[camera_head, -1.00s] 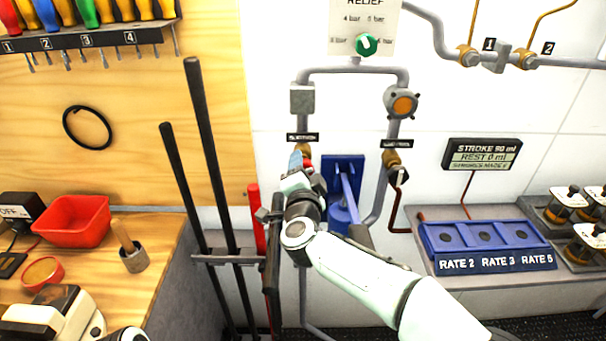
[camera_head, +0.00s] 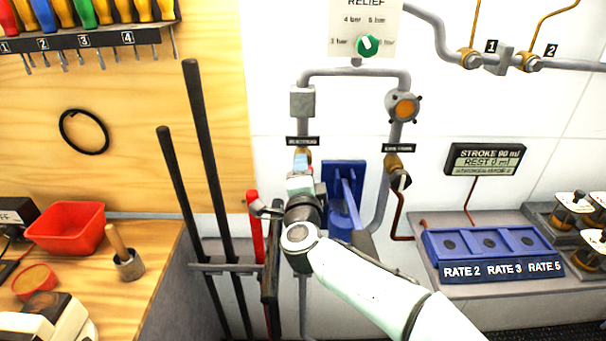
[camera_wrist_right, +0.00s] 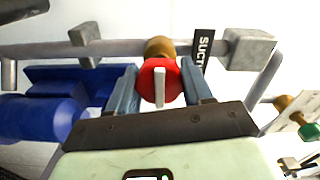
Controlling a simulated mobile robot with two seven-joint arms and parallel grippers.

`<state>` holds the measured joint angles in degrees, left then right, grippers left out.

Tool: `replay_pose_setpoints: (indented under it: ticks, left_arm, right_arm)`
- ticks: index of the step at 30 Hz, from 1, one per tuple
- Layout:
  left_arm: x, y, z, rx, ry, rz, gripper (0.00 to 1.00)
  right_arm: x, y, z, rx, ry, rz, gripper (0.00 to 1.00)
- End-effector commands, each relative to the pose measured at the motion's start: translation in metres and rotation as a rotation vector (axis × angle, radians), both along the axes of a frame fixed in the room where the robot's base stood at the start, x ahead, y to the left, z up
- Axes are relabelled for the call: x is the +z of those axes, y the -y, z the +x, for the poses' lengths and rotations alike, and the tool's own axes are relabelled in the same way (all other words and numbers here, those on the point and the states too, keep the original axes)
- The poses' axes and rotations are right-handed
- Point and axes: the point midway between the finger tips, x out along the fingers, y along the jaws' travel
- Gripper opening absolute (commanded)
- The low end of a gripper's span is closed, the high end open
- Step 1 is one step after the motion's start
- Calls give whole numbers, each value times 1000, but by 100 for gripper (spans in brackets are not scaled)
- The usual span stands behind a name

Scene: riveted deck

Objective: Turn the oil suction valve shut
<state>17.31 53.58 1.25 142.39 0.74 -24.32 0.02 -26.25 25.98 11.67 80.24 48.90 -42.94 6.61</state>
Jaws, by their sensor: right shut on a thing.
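The oil suction valve has a red round knob with a white bar (camera_wrist_right: 159,82) and a brass body behind it, on a grey pipe. In the wrist view the white bar lies across the pipe's line. My right gripper (camera_wrist_right: 161,88) is shut on the red knob, one finger on each side. In the head view my right gripper (camera_head: 302,168) covers most of the valve, just below its small black label (camera_head: 303,141). The label beside it in the wrist view (camera_wrist_right: 203,48) reads "SUCT", partly hidden. My left gripper is not in view.
A blue pump (camera_head: 343,200) stands close right of my wrist. A second brass valve with a black handle (camera_head: 399,178) is further right. Tall dark bars (camera_head: 215,160) and a red-topped bar (camera_head: 254,225) stand close left. A green relief knob (camera_head: 367,45) is above.

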Motion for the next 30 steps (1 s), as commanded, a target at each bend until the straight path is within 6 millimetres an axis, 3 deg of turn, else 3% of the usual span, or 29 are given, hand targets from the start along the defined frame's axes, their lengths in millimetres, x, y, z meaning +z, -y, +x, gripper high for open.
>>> replay_pose_setpoints:
  ticks: [5, 6, 8, 20, 25, 30]
  left_arm:
    - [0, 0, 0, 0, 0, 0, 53]
    - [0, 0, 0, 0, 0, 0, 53]
    - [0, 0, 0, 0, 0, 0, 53]
    - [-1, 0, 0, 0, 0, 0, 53]
    - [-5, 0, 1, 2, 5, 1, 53]
    - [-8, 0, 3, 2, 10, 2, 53]
  right_arm:
    - [1, 1, 0, -3, 2, 1, 20]
    - [1, 1, 0, -3, 2, 1, 57]
    - [1, 1, 0, -3, 2, 1, 76]
    - [0, 0, -5, -1, 1, 0, 76]
    - [0, 0, -30, 1, 2, -1, 76]
    - [1, 1, -68, 1, 2, 0, 76]
